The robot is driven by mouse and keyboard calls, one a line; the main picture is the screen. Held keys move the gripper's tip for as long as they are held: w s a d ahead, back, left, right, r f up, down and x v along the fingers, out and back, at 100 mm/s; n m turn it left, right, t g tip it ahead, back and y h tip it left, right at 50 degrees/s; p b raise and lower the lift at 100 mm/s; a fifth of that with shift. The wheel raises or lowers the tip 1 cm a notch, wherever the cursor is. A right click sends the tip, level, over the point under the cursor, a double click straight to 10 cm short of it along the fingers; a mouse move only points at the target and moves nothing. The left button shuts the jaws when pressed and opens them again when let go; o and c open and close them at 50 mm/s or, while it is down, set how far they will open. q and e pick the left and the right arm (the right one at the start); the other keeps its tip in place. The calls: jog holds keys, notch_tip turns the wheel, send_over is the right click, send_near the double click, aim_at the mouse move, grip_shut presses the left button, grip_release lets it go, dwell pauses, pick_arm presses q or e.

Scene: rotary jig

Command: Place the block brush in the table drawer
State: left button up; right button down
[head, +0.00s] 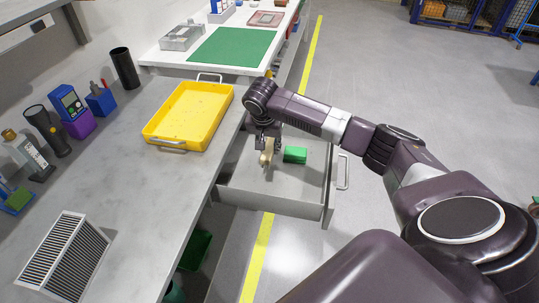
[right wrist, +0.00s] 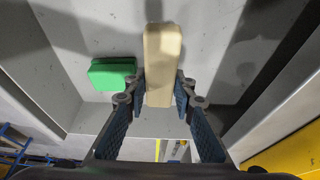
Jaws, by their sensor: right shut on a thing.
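The block brush, a pale wooden bar (head: 267,153), is held in my right gripper (head: 266,138) inside the open table drawer (head: 270,202). In the right wrist view, the brush (right wrist: 162,60) lies lengthwise between the two fingers of my right gripper (right wrist: 157,95), which are closed on its sides. The grey drawer floor (right wrist: 95,35) is below it. I cannot tell whether the brush touches the floor. My left gripper is not in the frames.
A green block (head: 295,155) lies in the drawer beside the brush; it also shows in the right wrist view (right wrist: 112,73). A yellow tray (head: 190,116) stands on the grey table (head: 130,190) left of the drawer. The drawer's front floor is bare.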

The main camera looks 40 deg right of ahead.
aim_at(266, 154)
jog(key=shift+f, duration=1.95)
jog(key=shift+f, duration=0.15)
jog(key=c, duration=1.6)
grip_release()
jog(key=v, duration=1.2)
